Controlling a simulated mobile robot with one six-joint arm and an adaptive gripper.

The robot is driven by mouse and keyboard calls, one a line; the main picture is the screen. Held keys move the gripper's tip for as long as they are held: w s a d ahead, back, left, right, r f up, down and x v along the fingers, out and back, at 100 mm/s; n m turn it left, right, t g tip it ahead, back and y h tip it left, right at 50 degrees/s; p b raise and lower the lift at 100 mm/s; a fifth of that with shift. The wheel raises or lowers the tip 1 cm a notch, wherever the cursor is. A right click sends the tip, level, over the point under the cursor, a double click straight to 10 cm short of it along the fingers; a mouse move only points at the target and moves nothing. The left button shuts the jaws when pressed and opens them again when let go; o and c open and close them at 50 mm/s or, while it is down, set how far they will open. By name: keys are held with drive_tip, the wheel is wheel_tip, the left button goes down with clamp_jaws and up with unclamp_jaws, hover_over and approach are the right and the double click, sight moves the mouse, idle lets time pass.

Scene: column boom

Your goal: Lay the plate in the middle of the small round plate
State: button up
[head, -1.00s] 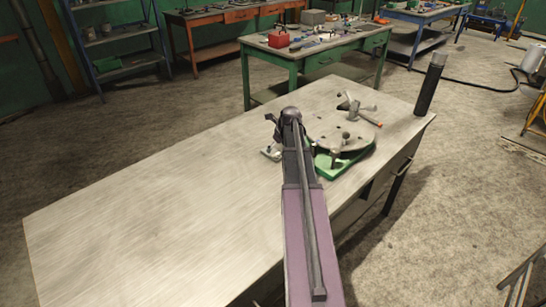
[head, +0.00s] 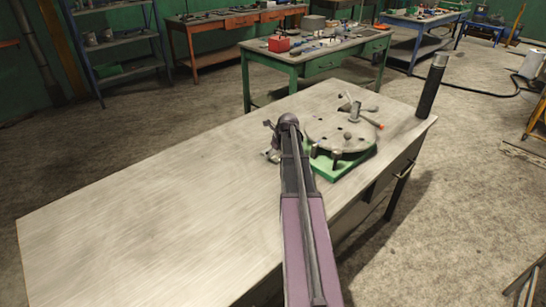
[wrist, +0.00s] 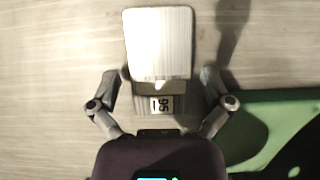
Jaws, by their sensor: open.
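A pale, shiny rectangular plate (wrist: 158,42) with rounded corners shows in the wrist view, with a block marked "95" (wrist: 161,105) at its near end. I cannot tell whether the two are joined. My gripper (wrist: 158,80) is open, with one finger on each side of the plate's near end; contact is not clear. In the head view my gripper (head: 270,142) is mostly hidden behind my arm, left of a grey round plate (head: 335,130) with holes. That round plate sits on a green base (head: 352,167).
A dark upright cylinder (head: 431,88) is at the table's right corner. The left of the table (head: 130,210) is clear. A green workbench (head: 318,45) stands behind.

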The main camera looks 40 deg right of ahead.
sight(274, 155)
drive_tip(key=c, duration=1.1)
drive_tip(key=shift+r, duration=0.2)
drive_tip(key=shift+c, duration=0.2)
wheel_tip(274, 155, up, 3)
drive_tip(key=p, duration=0.3)
drive_tip(key=shift+r+p, duration=0.1)
drive_tip(key=shift+p, duration=0.2)
drive_tip(key=s+a, duration=0.3)
drive_tip(key=s, duration=0.1)
drive_tip(key=s+a+r+p, duration=0.1)
drive_tip(key=s+a, duration=0.2)
drive_tip(key=s, duration=0.1)
drive_tip(key=s+a, duration=0.3)
drive_tip(key=s, duration=0.2)
drive_tip(key=shift+r, duration=0.2)
